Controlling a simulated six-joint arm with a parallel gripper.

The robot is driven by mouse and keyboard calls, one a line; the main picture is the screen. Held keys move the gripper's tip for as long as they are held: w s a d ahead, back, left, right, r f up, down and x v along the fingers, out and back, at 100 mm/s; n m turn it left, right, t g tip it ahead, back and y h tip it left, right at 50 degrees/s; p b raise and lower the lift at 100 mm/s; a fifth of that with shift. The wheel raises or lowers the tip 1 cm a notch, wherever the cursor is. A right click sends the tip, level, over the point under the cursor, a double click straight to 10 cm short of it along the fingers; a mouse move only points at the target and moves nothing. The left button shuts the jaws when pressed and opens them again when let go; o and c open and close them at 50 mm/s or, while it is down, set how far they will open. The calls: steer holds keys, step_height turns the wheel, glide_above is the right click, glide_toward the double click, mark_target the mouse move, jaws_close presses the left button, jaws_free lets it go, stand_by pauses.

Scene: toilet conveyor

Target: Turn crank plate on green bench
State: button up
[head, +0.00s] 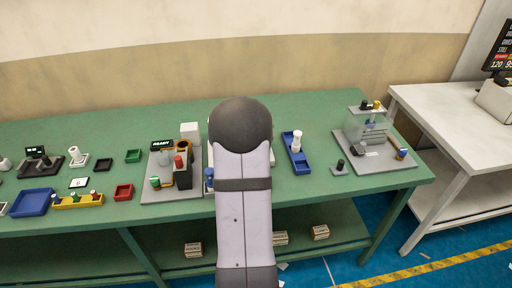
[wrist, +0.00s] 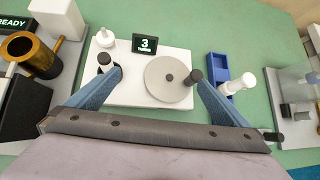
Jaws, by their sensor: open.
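The crank plate is a white base (wrist: 135,92) on the green bench (head: 95,126), with a round grey disc (wrist: 166,88) on it. A small display (wrist: 145,45) behind the disc reads 3. My gripper (wrist: 157,78) is open above the plate, its blue fingers spread either side of the disc. The right finger is close to the black knob; I cannot tell whether they touch. In the head view my arm hides most of the plate.
A blue tray (head: 289,151) with a white bottle stands close on the right. A grey station with a READY sign (head: 162,145) is on the left. A black peg (wrist: 104,60) and a white knob (wrist: 105,38) stand on the plate's left side.

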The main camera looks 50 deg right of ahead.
steer(key=d+m, duration=0.1)
steer(key=s+d+f+m, duration=0.1)
steer(key=shift+s+d+f+m+g, duration=0.1)
steer(key=shift+s+d+m+g, duration=0.1)
steer(key=shift+s+m+g, duration=0.15)
steer(key=shift+x, duration=3.7)
steer(key=shift+w, duration=0.15)
steer(key=c, duration=0.8)
